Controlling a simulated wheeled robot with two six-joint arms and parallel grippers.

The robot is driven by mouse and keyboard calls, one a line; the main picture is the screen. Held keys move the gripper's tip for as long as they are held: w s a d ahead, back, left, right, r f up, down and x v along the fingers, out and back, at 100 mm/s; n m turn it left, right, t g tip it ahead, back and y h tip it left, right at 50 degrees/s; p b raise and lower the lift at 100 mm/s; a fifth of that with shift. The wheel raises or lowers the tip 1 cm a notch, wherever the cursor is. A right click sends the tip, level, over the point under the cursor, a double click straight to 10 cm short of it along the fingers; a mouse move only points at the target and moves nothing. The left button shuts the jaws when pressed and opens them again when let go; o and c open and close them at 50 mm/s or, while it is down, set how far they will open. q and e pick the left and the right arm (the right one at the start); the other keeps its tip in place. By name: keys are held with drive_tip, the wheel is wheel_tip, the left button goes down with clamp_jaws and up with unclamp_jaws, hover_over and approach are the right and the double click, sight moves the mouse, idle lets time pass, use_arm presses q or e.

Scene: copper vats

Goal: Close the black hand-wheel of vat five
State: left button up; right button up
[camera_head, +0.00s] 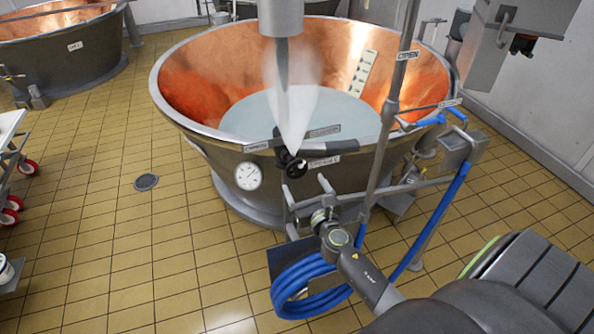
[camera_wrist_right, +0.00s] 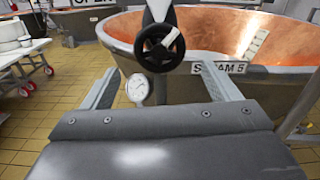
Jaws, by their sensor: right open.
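The black hand-wheel (camera_head: 296,168) is at the near rim of a large copper-lined vat (camera_head: 175,108), beside a label partly hidden in the head view. In the right wrist view the hand-wheel (camera_wrist_right: 160,47) is a round black ring with a pale mark on it, and the label to its right reads "STEAM 5" (camera_wrist_right: 222,68). My right gripper (camera_head: 306,187) is open and empty. Its two fingers are spread below and in front of the wheel, apart from it. It also shows in the right wrist view (camera_wrist_right: 163,88). My left gripper is out of view.
A dial gauge (camera_head: 247,176) is on the vat wall left of the wheel. A whitish plume (camera_head: 292,115) hangs above the wheel. A vertical pipe (camera_head: 390,110) and coiled blue hose (camera_head: 300,290) stand close to my right arm. The tiled floor at left is mostly clear.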

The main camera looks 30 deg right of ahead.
sight(297, 174)
drive_tip(key=x, duration=0.6)
drive_tip(key=shift+w+d, duration=0.1)
drive_tip(key=shift+w, duration=0.15)
drive_tip(key=c, duration=1)
drive_tip(key=shift+o, duration=0.2)
drive_tip(key=shift+f+m+b, duration=0.1)
drive_tip(key=shift+m+b, duration=0.5)
drive_tip(key=shift+m, duration=1.8)
drive_tip(key=o, duration=1)
drive_tip(key=shift+c, duration=0.2)
